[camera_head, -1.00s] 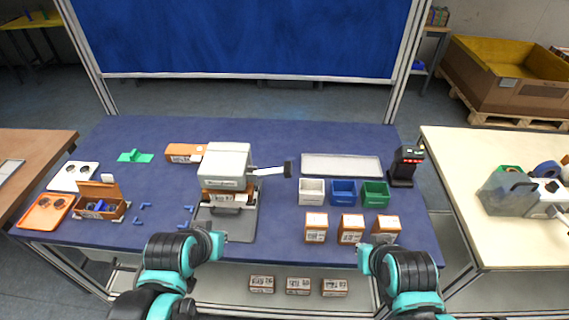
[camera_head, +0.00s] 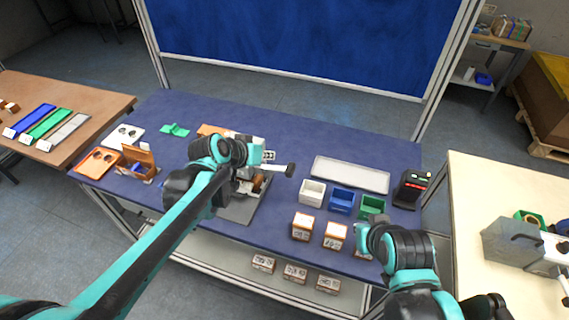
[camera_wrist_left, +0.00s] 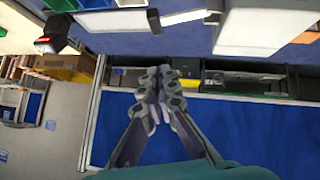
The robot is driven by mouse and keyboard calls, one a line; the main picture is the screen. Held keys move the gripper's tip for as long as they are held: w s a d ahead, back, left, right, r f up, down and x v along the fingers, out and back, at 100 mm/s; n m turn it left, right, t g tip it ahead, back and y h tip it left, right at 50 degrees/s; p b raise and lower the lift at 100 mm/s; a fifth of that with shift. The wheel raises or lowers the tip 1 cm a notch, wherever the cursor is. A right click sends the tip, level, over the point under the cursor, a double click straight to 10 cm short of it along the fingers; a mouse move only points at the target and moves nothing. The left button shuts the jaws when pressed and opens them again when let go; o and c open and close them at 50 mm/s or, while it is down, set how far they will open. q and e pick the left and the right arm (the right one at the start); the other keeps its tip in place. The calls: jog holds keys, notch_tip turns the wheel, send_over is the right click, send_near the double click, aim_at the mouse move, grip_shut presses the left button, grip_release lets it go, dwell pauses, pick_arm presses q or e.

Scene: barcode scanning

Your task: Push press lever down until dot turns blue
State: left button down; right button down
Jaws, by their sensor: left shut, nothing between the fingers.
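The press (camera_head: 243,205) stands on the blue table, largely covered by my left wrist in the head view. Its lever ends in a black knob (camera_head: 290,170) that sticks out to the right. In the left wrist view, the picture is upside down; the pale press head (camera_wrist_left: 262,28) and lever knob (camera_wrist_left: 154,20) lie along the top. My left gripper (camera_wrist_left: 157,76) is shut and empty, its fingertips apart from the knob in that picture. No dot can be made out.
White (camera_head: 311,192), blue (camera_head: 341,201) and green bins (camera_head: 372,206) stand right of the lever, with orange-topped boxes (camera_head: 302,226) before them. A grey tray (camera_head: 350,174) lies behind. A black scanner (camera_head: 410,188) stands at the right edge.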

pick_arm(q)
jog(key=b, duration=0.3)
send_over(290, 165)
jog(key=s+a, duration=0.2)
notch_tip(290, 165, down, 7)
notch_tip(290, 165, down, 3)
jog(key=shift+s+r, duration=0.15)
jog(key=shift+r, duration=0.05)
jog(key=shift+d+f+b, duration=0.25)
jog(key=shift+f+b, duration=0.05)
jog(key=shift+f, duration=0.3)
jog(key=shift+s, duration=0.1)
